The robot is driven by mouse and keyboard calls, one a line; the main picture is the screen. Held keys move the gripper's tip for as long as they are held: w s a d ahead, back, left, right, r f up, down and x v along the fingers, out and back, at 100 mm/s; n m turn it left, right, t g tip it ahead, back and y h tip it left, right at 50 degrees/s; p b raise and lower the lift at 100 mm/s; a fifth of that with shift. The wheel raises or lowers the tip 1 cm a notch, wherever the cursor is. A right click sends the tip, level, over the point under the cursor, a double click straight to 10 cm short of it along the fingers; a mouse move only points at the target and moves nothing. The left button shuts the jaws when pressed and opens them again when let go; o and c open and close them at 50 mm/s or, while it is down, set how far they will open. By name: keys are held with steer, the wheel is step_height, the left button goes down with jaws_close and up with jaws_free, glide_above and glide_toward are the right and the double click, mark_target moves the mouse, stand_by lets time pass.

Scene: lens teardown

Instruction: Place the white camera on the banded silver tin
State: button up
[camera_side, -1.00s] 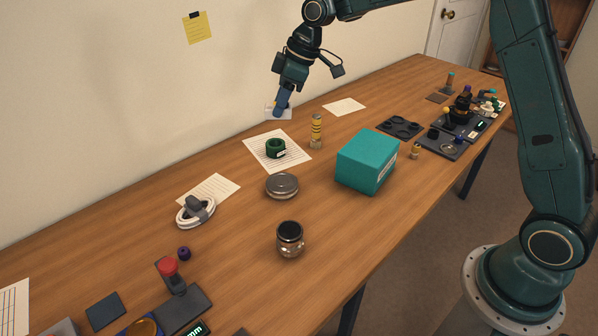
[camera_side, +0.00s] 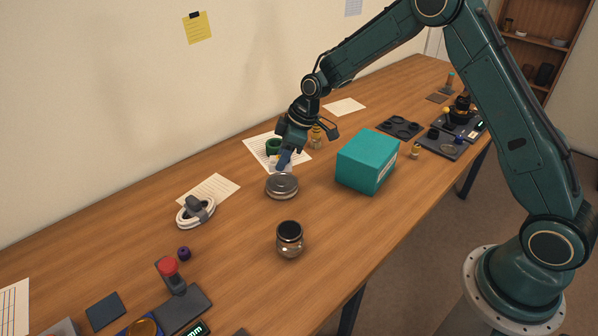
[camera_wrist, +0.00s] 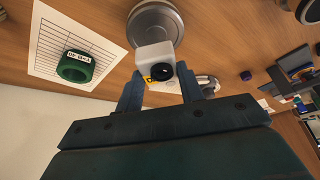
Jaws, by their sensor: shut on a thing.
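The white camera (camera_wrist: 157,56), a small pale box with a dark round lens and a yellow mark, is between my fingers in the wrist view. My gripper (camera_wrist: 159,82) is shut on it. The banded silver tin (camera_wrist: 150,20) shows just beyond the camera in the wrist view, its lid partly covered by it. In the side view the tin (camera_side: 282,187) stands on the table, and my gripper (camera_side: 284,163) is above and just behind it, pointing down. There the camera is mostly hidden by the fingers. I cannot tell the exact gap between camera and tin.
A green ring (camera_wrist: 76,66) sits on lined paper (camera_wrist: 45,40) close by. Table around the tin is clear.

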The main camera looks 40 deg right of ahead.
mark_target(284, 171)
steer(key=shift+f, duration=0.2)
steer(key=shift+f, duration=2.1)
steer(key=shift+f, duration=0.15)
steer(key=o, duration=1)
steer(key=v, duration=1.2)
steer(key=shift+r, duration=0.2)
